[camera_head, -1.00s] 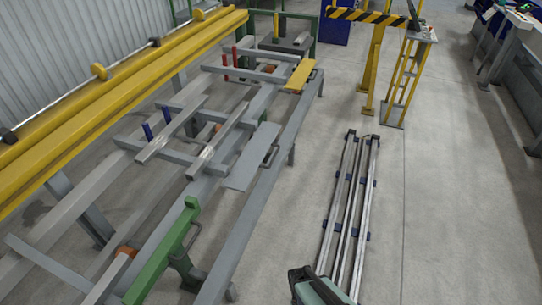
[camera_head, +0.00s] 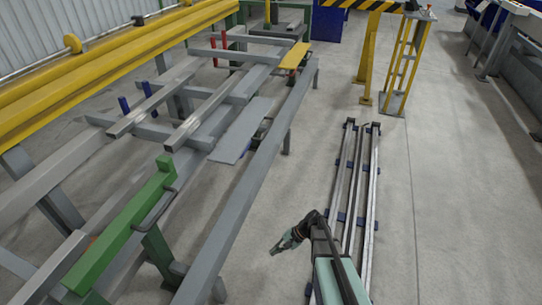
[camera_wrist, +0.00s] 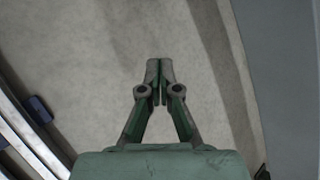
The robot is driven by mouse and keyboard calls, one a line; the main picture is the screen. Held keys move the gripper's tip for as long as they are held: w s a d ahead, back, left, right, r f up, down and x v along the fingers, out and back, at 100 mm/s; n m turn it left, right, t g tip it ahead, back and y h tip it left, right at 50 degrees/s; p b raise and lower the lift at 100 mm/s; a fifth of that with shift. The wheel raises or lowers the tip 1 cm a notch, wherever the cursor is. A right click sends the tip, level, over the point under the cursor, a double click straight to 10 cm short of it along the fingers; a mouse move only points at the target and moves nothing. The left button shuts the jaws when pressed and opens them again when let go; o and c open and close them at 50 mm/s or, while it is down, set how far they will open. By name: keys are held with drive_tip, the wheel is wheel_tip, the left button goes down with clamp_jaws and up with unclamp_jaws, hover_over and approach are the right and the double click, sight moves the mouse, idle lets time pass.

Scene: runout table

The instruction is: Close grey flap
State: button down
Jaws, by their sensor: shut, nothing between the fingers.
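The grey flap (camera_head: 241,131) is a flat, narrow plate between the beams of the runout table, with a dark handle at its right edge. It looks laid out roughly flat; its exact tilt I cannot tell. My gripper (camera_head: 275,250) is low in the head view, over the floor between the table's right beam and the floor rails. It is well apart from the flap, nearer the camera. In the wrist view my gripper (camera_wrist: 160,66) has its fingertips together with nothing between them, above bare floor. The flap cannot be made out in the wrist view.
The table's grey right beam (camera_head: 246,187) runs along the open floor. Floor rails (camera_head: 358,190) lie on the right. A yellow-black barrier (camera_head: 366,5) stands behind.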

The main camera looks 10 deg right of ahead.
drive_tip(key=w+d+r+m+t+y+b, duration=0.2)
drive_tip(key=w+b, duration=0.1)
drive_tip(key=w, duration=0.5)
drive_tip(key=w+d+r+m+t+y+b, duration=0.2)
drive_tip(key=w+r+m+t, duration=0.1)
drive_tip(key=w, duration=0.4)
drive_tip(key=w+d+r+m+t+y+b, duration=0.2)
drive_tip(key=w+d+b, duration=0.1)
drive_tip(key=w, duration=0.5)
drive_tip(key=w+d+r+m+t+y, duration=0.3)
drive_tip(key=d+r+m, duration=0.1)
drive_tip(key=r, duration=0.3)
drive_tip(key=w+d+r+m+t+y, duration=0.3)
drive_tip(key=r, duration=0.5)
drive_tip(key=d+r+b+x, duration=0.1)
drive_tip(key=b+x, duration=0.4)
drive_tip(key=x, duration=0.7)
drive_tip(key=shift+a+r+m+b, duration=0.3)
drive_tip(key=shift+a+r, duration=0.05)
drive_tip(key=shift+r, duration=0.05)
